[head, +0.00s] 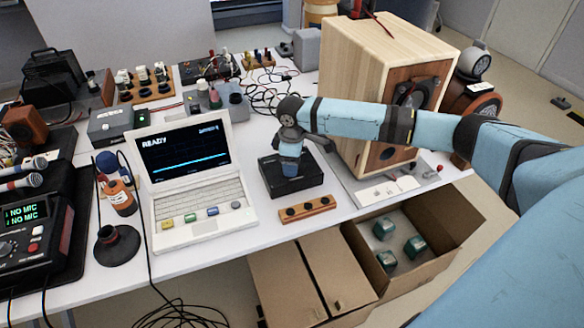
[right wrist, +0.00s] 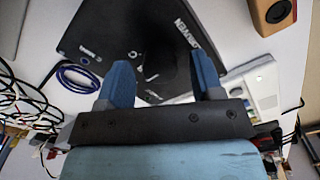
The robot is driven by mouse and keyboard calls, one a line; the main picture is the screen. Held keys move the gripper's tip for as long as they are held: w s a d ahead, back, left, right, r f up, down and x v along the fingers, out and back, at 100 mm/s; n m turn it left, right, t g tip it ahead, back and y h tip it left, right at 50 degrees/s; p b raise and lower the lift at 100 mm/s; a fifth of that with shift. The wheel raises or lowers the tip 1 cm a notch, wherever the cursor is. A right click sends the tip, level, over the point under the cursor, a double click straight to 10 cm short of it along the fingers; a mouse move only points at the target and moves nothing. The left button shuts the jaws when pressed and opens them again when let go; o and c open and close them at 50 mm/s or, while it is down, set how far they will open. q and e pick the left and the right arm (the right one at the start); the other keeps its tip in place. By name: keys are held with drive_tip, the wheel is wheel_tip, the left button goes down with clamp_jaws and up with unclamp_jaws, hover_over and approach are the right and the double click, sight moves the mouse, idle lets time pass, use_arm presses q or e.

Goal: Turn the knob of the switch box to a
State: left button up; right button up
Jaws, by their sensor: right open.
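The black switch box (head: 308,182) sits on the white table, right of the laptop in the head view. In the right wrist view the box (right wrist: 100,30) fills the upper middle, with small white markings partly readable. My right gripper (head: 290,172) points down over the box top. Its two blue fingers are spread in the right wrist view (right wrist: 160,65). A dark shape, perhaps the knob, shows between them; I cannot tell its pointer setting or whether a finger touches it. In the head view the gripper hides the knob. My left gripper is out of view.
A white laptop (head: 195,205) reading READY stands left of the box. A wooden strip (head: 307,208) with dark round parts lies in front. A large wooden speaker (head: 350,80) stands behind right. An open carton (head: 455,225) holds green blocks below the table edge. Loose cables (head: 265,98) lie behind.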

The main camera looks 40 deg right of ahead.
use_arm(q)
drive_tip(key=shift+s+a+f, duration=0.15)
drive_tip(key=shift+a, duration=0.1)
